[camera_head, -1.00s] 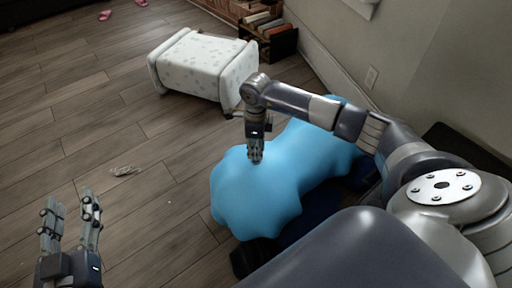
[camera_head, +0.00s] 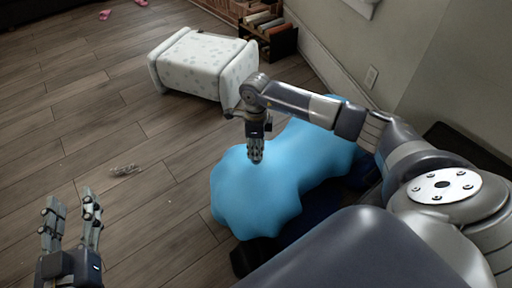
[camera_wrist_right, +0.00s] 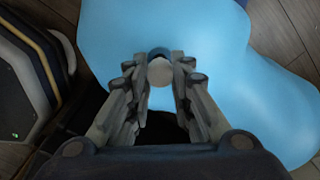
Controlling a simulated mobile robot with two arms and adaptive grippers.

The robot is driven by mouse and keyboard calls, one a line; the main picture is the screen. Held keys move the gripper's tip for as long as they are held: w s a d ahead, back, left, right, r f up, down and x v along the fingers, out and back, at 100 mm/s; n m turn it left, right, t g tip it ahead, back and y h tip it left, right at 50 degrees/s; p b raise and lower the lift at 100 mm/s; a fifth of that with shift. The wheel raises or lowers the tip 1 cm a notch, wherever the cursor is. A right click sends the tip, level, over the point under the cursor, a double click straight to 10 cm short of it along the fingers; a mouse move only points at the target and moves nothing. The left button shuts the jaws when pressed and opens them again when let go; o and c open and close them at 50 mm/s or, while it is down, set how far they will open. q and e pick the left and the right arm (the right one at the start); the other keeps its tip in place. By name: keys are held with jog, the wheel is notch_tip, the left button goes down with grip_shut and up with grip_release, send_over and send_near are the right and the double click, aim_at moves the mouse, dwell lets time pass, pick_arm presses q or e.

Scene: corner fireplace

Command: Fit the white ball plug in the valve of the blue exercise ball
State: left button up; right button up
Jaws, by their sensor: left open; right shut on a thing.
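The blue exercise ball (camera_head: 290,165) lies lumpy and uneven on the floor at the centre of the head view. It fills the upper part of the right wrist view (camera_wrist_right: 215,50). My right gripper (camera_head: 256,160) points down at the top of the ball, shut on the white ball plug (camera_wrist_right: 160,72). A darker blue ring, which looks like the valve (camera_wrist_right: 158,51), shows just beyond the plug. The fingers partly hide both, and I cannot tell whether the plug touches the valve. My left gripper (camera_head: 70,215) is open and empty over the floor, away from the ball.
A white patterned stool (camera_head: 205,65) lies on the floor behind the ball. A dark crate (camera_head: 272,40) stands near the wall (camera_head: 440,60). A small grey item (camera_head: 125,170) lies on the wooden floor. The floor at left is mostly clear.

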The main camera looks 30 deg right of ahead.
pick_arm(q)
jog(key=shift+f, duration=0.2)
jog(key=shift+s+a+f, duration=0.1)
jog(key=shift+f, duration=0.15)
jog(key=shift+r, duration=0.15)
dwell(0.6)
pick_arm(e)
jog(key=shift+f, duration=0.1)
pick_arm(q)
jog(key=shift+r, duration=0.55)
jog(key=shift+d+r+t+h, duration=0.2)
jog(key=shift+r+t+h, duration=0.1)
jog(key=shift+r, duration=0.15)
pick_arm(e)
jog(key=shift+f, duration=0.25)
pick_arm(q)
jog(key=shift+d+r+t+b, duration=0.1)
jog(key=shift+r+t+b, duration=0.45)
jog(key=shift+r, duration=0.5)
pick_arm(e)
jog(key=shift+f, duration=0.35)
pick_arm(q)
jog(key=shift+s+d+r+t+h, duration=0.15)
jog(key=shift+r+t, duration=0.3)
jog(key=shift+r, duration=0.25)
jog(key=shift+s+a+r+t+h, duration=0.15)
jog(key=shift+r+t, duration=0.25)
jog(key=shift+r, duration=0.25)
pick_arm(e)
jog(key=shift+f, duration=0.4)
